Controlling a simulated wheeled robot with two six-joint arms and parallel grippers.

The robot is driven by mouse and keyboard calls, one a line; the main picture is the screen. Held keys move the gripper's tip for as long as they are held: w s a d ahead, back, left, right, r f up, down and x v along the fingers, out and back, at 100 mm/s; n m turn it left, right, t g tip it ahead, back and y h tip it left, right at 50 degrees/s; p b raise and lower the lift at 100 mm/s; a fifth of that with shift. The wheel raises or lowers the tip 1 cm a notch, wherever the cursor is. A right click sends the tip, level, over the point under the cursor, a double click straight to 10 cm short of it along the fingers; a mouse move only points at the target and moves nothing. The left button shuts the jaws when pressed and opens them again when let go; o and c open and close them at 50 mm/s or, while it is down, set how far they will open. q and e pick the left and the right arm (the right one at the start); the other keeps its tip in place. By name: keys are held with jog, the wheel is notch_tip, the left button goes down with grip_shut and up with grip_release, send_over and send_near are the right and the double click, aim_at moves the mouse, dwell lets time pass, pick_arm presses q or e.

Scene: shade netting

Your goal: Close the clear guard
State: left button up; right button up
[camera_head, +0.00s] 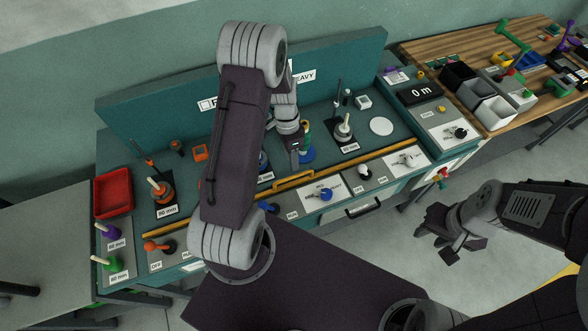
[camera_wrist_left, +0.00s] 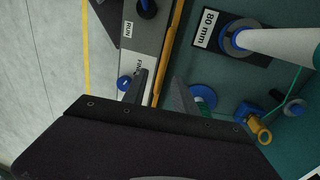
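I cannot make out a clear guard pane for certain in either view. A yellow bar (camera_head: 375,153) runs along the front of the teal bench, with a raised yellow handle (camera_head: 293,181) near its middle. My left gripper (camera_head: 294,152) is over the bench just behind that handle, partly hidden by its own arm. In the left wrist view its two fingers (camera_wrist_left: 160,92) are apart, with the yellow strip (camera_wrist_left: 171,45) showing between them; contact cannot be told. My right gripper (camera_head: 437,240) hangs empty over the floor in front of the bench, its fingers apart.
The bench (camera_head: 225,125) carries a red tray (camera_head: 113,193), spools on labelled pads, and a white disc (camera_head: 381,126). Switches with knobs, including a blue knob (camera_head: 326,194), line its front panel. A wooden table (camera_head: 470,55) with bins stands at right. Floor ahead is clear.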

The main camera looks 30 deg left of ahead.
aim_at(293, 176)
pick_arm(q)
jog(key=f, duration=0.6)
jog(key=shift+s+d+f+p, duration=0.1)
jog(key=shift+d+f+p, duration=0.15)
jog(key=shift+f+p, duration=0.15)
jog(key=shift+s+d+f, duration=0.1)
jog(key=shift+s+f, duration=0.05)
jog(key=shift+f, duration=0.2)
grip_shut()
dwell(0.6)
